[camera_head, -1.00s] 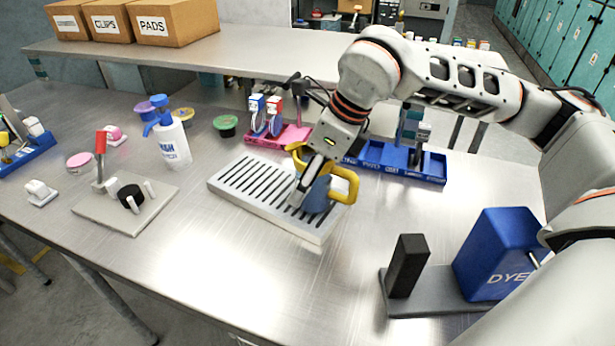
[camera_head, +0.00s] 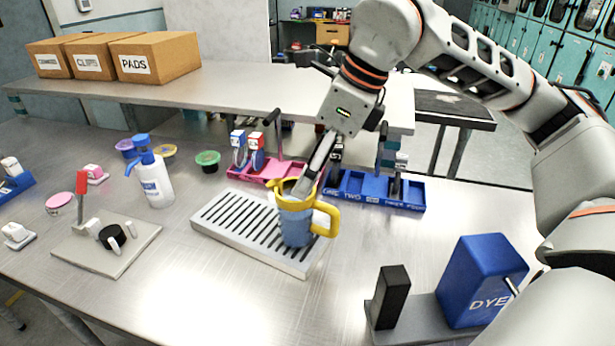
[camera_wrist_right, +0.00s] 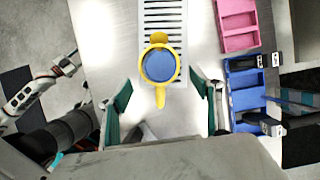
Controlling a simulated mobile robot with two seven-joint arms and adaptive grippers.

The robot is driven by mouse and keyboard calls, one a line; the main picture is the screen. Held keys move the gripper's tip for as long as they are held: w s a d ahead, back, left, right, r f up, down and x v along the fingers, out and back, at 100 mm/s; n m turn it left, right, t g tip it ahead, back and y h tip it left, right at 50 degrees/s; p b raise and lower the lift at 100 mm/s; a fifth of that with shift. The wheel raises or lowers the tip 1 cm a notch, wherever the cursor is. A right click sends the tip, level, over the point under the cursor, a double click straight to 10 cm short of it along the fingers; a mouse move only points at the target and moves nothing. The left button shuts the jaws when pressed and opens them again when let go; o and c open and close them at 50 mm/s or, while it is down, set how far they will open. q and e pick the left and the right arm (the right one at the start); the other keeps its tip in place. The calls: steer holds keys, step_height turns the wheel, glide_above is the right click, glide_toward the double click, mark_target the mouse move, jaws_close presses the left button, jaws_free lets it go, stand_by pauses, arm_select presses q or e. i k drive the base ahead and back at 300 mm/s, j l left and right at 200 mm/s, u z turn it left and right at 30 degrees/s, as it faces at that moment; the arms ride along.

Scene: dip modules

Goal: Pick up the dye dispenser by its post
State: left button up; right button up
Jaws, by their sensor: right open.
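The dye dispenser (camera_head: 483,278) is a blue box marked "DYE" at the lower right of the head view. It stands on a flat grey base with an upright black post (camera_head: 390,297) at its left end. My right gripper (camera_head: 312,178) is well away from the post, to the upper left, above a blue pitcher with a yellow rim and handle. The dispenser is out of the right wrist view. My left gripper is not seen in the head view.
The pitcher (camera_head: 296,226) stands upright on a slotted drip tray (camera_head: 215,213). A blue compartment tray (camera_head: 345,190) and a pink one (camera_head: 240,175) lie behind it. A pump bottle (camera_head: 155,183) stands left. The table between drip tray and dispenser is clear.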

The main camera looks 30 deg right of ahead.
mark_target(483, 271)
steer(key=k, duration=1.5)
